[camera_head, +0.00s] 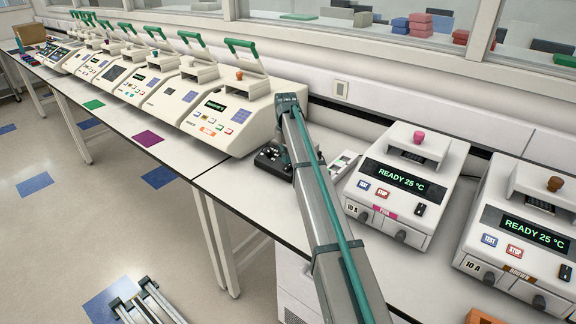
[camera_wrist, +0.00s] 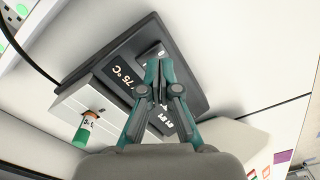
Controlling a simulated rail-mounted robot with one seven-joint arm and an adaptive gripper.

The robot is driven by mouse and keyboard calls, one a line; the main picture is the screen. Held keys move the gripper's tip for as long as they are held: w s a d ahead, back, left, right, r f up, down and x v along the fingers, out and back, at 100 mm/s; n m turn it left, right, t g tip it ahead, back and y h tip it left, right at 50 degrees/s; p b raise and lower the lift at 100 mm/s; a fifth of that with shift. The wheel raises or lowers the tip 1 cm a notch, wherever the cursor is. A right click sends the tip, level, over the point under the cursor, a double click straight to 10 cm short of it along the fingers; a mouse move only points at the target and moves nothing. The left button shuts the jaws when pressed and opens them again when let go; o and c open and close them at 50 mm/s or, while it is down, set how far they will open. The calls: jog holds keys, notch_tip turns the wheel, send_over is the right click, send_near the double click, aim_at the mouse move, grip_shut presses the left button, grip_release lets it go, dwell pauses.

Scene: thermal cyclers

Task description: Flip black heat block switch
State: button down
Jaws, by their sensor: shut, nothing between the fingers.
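The black heat block (camera_head: 268,161) sits on the bench left of the pink-knobbed white unit, partly hidden behind my arm. In the wrist view, the black heat block (camera_wrist: 188,52) fills the middle, with a display reading 75 °C and a pale metal block holding a green tube (camera_wrist: 84,132). My gripper (camera_wrist: 160,94) is over its front panel, fingertips together and empty. I cannot tell whether the fingertips touch the panel.
White READY 25 °C units with a pink knob (camera_head: 419,137) and a brown knob (camera_head: 554,184) stand to the right. A small pale device (camera_head: 343,166) is close beside the heat block. A row of thermal cyclers (camera_head: 222,118) with green-handled lids runs left.

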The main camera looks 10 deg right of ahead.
aim_at(286, 168)
jog(key=shift+r+p, duration=0.85)
jog(key=shift+r, duration=1.1)
